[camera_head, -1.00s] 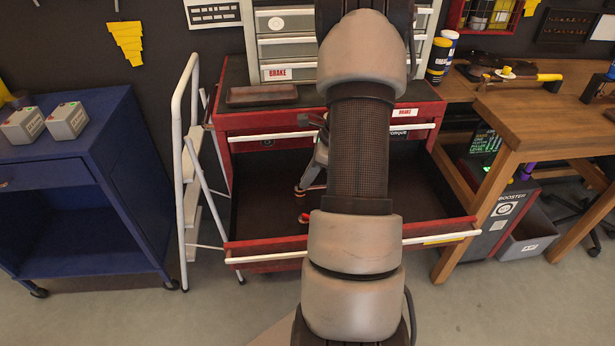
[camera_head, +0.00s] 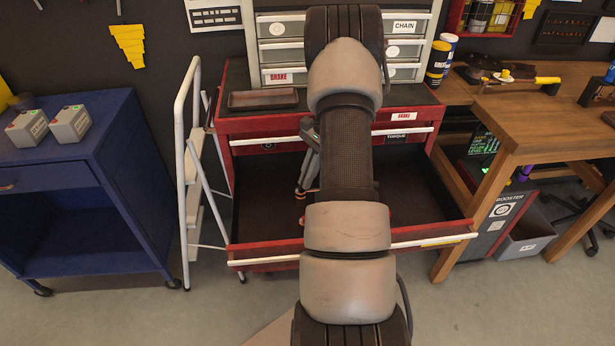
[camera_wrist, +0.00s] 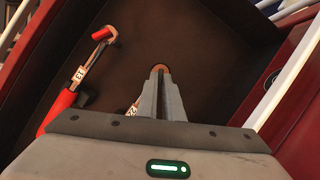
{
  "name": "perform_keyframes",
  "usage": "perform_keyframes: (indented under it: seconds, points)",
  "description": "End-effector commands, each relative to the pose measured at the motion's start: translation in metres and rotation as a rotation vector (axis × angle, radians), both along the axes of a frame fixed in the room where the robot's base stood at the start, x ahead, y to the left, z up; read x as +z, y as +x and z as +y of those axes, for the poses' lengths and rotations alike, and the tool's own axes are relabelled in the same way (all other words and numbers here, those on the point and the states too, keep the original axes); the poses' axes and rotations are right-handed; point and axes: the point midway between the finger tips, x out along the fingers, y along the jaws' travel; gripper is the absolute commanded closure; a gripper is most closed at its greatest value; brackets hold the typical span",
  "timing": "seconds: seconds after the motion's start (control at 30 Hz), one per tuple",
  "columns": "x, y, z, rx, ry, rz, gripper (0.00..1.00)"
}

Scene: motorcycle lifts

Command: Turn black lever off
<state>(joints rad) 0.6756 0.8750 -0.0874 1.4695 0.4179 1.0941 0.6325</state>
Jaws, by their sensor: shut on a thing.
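My gripper (camera_wrist: 160,75) reaches down into the open drawer of the red tool cabinet (camera_head: 262,122). In the wrist view its fingers are close together, with a small copper-coloured piece (camera_wrist: 160,68) at their tips; most of this piece is hidden. A red-handled tool (camera_wrist: 60,108) with a copper-coloured end and a pale label lies on the dark drawer floor, left of the fingers. Another pale label (camera_wrist: 133,107) shows partly beside the left finger. In the head view my gripper (camera_head: 305,190) is partly covered by my arm. I cannot make out a black lever in either view.
The drawer front (camera_head: 265,252) stands out towards me. A white ladder (camera_head: 186,150) is close to its left side, beside a blue cart (camera_head: 125,150). A wooden workbench (camera_head: 545,115) stands at the right. A brown tray (camera_head: 262,99) lies on the cabinet top.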

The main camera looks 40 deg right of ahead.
Motion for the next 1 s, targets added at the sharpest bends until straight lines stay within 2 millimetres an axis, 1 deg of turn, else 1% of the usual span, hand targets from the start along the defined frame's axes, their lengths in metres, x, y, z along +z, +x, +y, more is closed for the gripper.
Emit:
perform_keyframes:
  seconds: [0.2, 0.6, 0.63, 0.7, 0.73, 1.0]
  points:
    - [0.0002, 0.0009, 0.0004, 0.038, 0.001, 0.000, 1.00]
    - [0.0003, 0.0013, 0.0004, 0.042, 0.001, -0.001, 1.00]
    - [0.0003, 0.0013, 0.0004, 0.042, 0.001, -0.001, 0.88]
    - [0.0002, 0.0013, 0.0005, 0.042, 0.001, -0.001, 0.77]
    - [0.0002, 0.0012, 0.0004, 0.041, 0.001, -0.001, 0.74]
    - [0.0006, 0.0010, 0.0001, 0.041, 0.001, -0.001, 0.74]
